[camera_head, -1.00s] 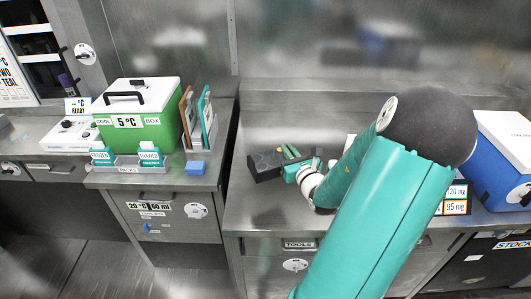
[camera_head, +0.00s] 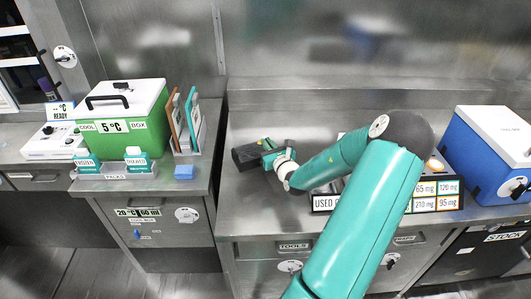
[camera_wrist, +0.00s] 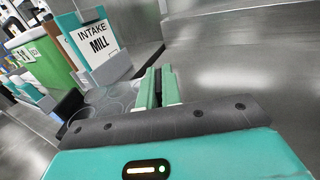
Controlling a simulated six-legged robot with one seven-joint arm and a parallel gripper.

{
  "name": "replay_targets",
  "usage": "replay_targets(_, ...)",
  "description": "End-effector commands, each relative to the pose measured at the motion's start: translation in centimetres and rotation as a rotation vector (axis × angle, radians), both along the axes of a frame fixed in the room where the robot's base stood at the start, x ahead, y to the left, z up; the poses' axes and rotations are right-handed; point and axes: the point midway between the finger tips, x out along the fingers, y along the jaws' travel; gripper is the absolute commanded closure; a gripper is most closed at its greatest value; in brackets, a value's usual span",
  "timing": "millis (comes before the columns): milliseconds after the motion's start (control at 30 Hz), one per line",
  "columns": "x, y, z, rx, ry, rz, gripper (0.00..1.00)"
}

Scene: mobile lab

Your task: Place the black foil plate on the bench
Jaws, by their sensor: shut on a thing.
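My gripper (camera_head: 269,145) is at the left part of the right-hand metal bench (camera_head: 262,205), with its green fingers close together. The fingers also show in the wrist view (camera_wrist: 159,88). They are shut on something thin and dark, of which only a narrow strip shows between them. I take this to be the black foil plate (camera_wrist: 158,92), but its outline is hidden. Whether it touches the bench cannot be told.
A green cool box (camera_head: 128,118), upright boards (camera_head: 187,120) and a blue block (camera_head: 184,172) stand on the left bench. A blue box (camera_head: 490,150) stands at right, near labelled slots (camera_head: 435,195) partly behind my arm. The bench front left of my arm is clear.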

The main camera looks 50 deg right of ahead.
Motion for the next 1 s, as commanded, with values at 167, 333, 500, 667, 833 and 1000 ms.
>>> replay_targets(167, 1.6, -1.1, -2.2, 0.001, -0.002, 0.001, 1.00)
replay_targets(333, 2.3, -1.6, -3.1, 0.000, -0.001, 0.000, 1.00)
replay_targets(500, 2.4, -1.8, -5.4, 0.003, -0.001, -0.001, 1.00)
replay_targets(667, 2.4, -1.8, -6.4, 0.000, -0.001, 0.000, 1.00)
replay_targets(833, 2.4, -1.8, -6.3, -0.001, 0.000, 0.000, 1.00)
replay_targets(1000, 2.4, -1.7, -6.7, -0.001, 0.000, 0.000, 1.00)
